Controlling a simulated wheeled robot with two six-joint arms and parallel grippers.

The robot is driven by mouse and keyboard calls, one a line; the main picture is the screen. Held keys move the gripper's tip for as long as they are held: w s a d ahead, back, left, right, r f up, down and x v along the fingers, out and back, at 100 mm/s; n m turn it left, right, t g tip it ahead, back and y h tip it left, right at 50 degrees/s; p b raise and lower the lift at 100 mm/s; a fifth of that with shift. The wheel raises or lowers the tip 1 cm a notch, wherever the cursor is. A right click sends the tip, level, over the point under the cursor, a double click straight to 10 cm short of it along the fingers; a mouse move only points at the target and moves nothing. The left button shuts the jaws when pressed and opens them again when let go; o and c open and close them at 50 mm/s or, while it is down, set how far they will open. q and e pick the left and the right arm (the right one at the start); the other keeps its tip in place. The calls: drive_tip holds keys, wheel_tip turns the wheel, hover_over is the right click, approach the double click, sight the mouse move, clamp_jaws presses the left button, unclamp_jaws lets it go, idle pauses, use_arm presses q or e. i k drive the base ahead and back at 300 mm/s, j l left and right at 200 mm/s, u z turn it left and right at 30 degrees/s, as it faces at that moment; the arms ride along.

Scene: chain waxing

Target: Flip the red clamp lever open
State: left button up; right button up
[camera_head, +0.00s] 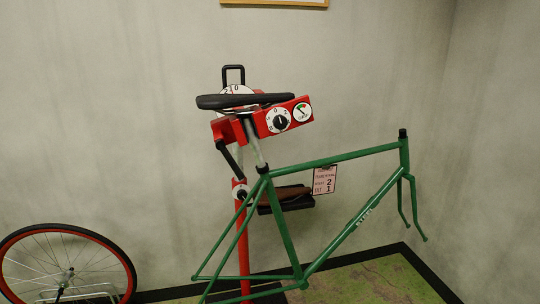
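A red repair stand holds a green bike frame (335,158) by its seat post, under the black saddle (246,100). The red clamp head (264,124) carries a black-and-white dial (279,120) and a small round gauge (303,112). A separate red lever cannot be told apart from the red clamp body at this distance, so its position is unclear. A black crank-like arm (229,158) slants below the head, and a black loop handle (233,75) rises behind the saddle. Neither of my grippers is in view.
The red post (243,250) has a dark tray (286,202) and a small sign (324,180) beside it. A red-rimmed wheel (66,267) stands at lower left. The frame's tubes and fork extend right. Grey walls close in behind and right.

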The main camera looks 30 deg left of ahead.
sight(220, 143)
drive_tip(key=u, duration=1.25)
